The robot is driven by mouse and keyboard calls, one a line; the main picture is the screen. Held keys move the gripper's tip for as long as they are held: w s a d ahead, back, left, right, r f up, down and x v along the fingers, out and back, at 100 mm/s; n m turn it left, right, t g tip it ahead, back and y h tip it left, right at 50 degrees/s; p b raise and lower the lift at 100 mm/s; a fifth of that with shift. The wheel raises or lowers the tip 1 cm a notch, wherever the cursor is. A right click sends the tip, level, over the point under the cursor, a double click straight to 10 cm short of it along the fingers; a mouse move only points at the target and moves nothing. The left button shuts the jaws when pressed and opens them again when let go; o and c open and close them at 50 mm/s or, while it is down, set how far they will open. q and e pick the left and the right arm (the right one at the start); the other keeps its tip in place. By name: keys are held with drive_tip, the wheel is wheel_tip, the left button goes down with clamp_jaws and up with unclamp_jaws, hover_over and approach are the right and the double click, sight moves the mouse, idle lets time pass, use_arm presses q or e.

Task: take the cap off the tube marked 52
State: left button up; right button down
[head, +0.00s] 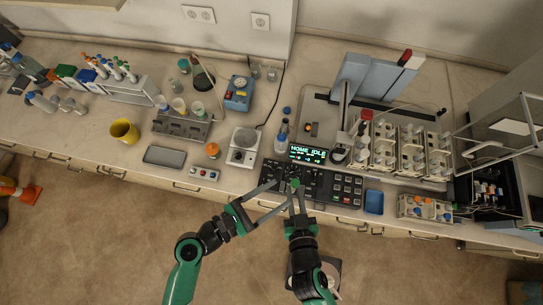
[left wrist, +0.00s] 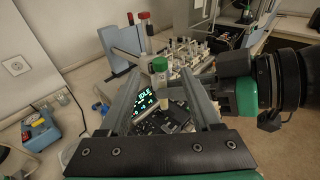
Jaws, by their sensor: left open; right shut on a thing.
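A tube with a green cap (left wrist: 160,64) shows in the left wrist view, upright, its pale body (left wrist: 161,80) below the cap. In the head view its cap (head: 295,183) is small and dark, above the black control panel. My right gripper (head: 297,188) is shut on this tube; its fingertips are hard to make out. My left gripper (head: 283,193) is open beside it, and in its wrist view the cap stands between the two spread fingers (left wrist: 160,90). I cannot read any number on the tube, so I cannot tell whether it is marked 52.
A machine with a lit display (head: 307,153) and keypad (head: 346,188) lies just beyond the grippers. Racks of tubes (head: 402,150) stand right of it, with a small front rack (head: 425,209) and blue tray (head: 374,202). A white hotplate (head: 243,147) stands left.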

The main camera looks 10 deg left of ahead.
sight(296, 183)
use_arm(q)
drive_tip(key=x, duration=0.7)
drive_tip(key=shift+c, duration=0.2)
clamp_jaws()
drive_tip(key=shift+r, duration=0.15)
idle(0.6)
drive_tip(key=shift+r, duration=1)
drive_tip(key=shift+r, duration=2.05)
